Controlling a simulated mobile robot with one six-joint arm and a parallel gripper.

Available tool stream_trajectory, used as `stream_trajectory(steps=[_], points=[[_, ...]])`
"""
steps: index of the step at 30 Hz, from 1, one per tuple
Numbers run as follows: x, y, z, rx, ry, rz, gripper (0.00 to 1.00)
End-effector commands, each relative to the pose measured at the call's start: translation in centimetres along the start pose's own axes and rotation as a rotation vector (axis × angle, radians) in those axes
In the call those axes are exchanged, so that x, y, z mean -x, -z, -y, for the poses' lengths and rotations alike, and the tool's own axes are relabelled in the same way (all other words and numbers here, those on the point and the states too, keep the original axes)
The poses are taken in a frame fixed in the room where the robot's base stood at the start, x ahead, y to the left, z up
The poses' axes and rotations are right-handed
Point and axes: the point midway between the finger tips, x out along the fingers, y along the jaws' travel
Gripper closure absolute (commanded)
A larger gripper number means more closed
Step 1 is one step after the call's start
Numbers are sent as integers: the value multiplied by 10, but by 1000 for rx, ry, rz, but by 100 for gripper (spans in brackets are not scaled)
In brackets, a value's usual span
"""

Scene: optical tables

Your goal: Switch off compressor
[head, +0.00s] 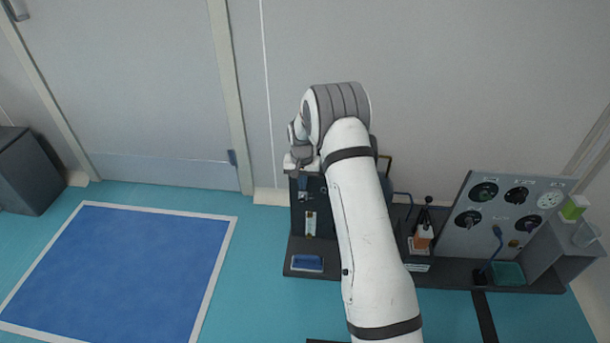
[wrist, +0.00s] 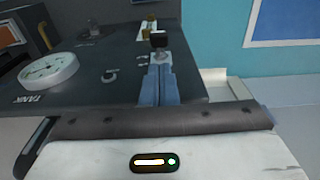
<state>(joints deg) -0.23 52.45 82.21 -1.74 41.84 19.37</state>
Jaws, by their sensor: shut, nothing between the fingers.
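The compressor is a dark grey unit (head: 299,221) at the wall end of the bench in the head view, partly hidden behind my arm. In the wrist view its dark panel (wrist: 110,85) carries a white round gauge (wrist: 48,70) marked TANK. A small black knob or switch (wrist: 158,40) with a pale base shows right at the tips of my gripper (wrist: 160,66). The blue-grey fingers are together and empty. I cannot tell whether they touch the knob.
A control panel (head: 508,217) with dials stands at the right of the bench. A bottle with an orange label (head: 422,238) stands left of it. A blue block (head: 307,263) lies at the bench's front left. A blue floor area (head: 115,268) and teal floor are clear.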

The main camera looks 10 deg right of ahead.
Motion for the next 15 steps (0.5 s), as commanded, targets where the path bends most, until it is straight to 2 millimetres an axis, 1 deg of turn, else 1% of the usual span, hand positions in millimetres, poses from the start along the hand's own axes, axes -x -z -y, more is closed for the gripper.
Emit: stream_trajectory(steps=[1, 6, 9, 15], points=[[-10, -6, 0, 1, 0, 1, 100], [-24, -17, 0, 0, 0, 0, 100], [-27, -20, 0, 0, 0, 0, 100], [-28, -21, 0, -1, 0, -1, 100]])
